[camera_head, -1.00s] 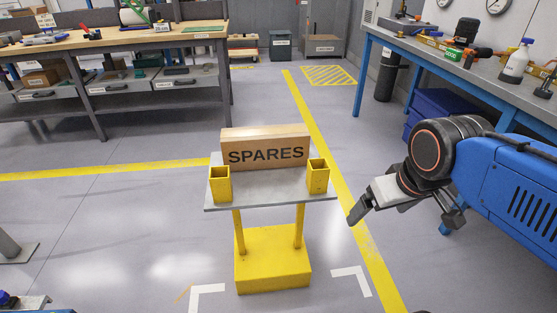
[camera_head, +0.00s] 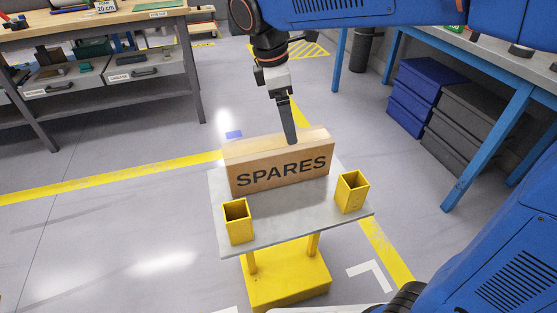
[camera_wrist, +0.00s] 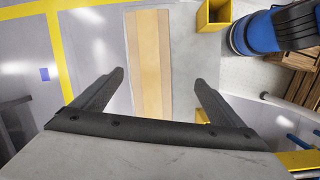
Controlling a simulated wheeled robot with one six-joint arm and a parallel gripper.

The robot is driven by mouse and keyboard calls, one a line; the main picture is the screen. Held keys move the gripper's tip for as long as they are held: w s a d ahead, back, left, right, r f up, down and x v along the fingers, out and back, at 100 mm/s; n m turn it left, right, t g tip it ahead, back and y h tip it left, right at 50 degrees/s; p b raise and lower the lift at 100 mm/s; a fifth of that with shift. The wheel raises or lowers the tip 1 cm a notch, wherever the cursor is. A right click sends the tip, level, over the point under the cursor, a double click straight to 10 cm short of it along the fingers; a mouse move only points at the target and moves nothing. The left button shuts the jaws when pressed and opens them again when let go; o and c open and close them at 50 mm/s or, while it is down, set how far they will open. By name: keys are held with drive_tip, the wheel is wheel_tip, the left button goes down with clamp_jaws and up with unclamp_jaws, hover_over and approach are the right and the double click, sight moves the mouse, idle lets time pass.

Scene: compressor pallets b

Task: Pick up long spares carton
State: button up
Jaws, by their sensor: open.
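The long spares carton (camera_head: 283,166) is a tan box with "SPARES" printed on its front. It lies on a grey-topped yellow stand (camera_head: 290,222). My gripper (camera_head: 291,140) hangs above the carton, fingers pointing down, in front of its upper part in the head view. In the wrist view the carton (camera_wrist: 149,62) runs lengthwise between and beyond the two open fingers of my gripper (camera_wrist: 158,80), with clear room on both sides. The fingers look empty. Whether the tips are level with the carton top is hard to tell.
Two yellow square sockets (camera_head: 238,221) (camera_head: 352,191) stand on the stand's front corners. A workbench (camera_head: 90,70) is at the left. A blue-legged bench (camera_head: 497,143) is at the right, with blue bins (camera_head: 424,85) beneath.

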sight(281, 160)
drive_tip(key=a, duration=0.1)
drive_tip(key=a+n, duration=0.1)
drive_tip(key=a, duration=0.1)
drive_tip(key=a+n, duration=0.1)
drive_tip(key=a, duration=0.1)
drive_tip(key=shift+w+f, duration=0.25)
drive_tip(key=shift+w, duration=0.15)
drive_tip(key=shift+a+f+h, duration=0.15)
drive_tip(key=shift+f+h, duration=0.05)
drive_tip(key=shift+h, duration=0.1)
drive_tip(key=x, duration=1.7)
drive_tip(key=c, duration=1.7)
drive_tip(key=shift+r, duration=0.1)
drive_tip(key=shift+c, duration=0.2)
drive_tip(key=shift+r, duration=0.1)
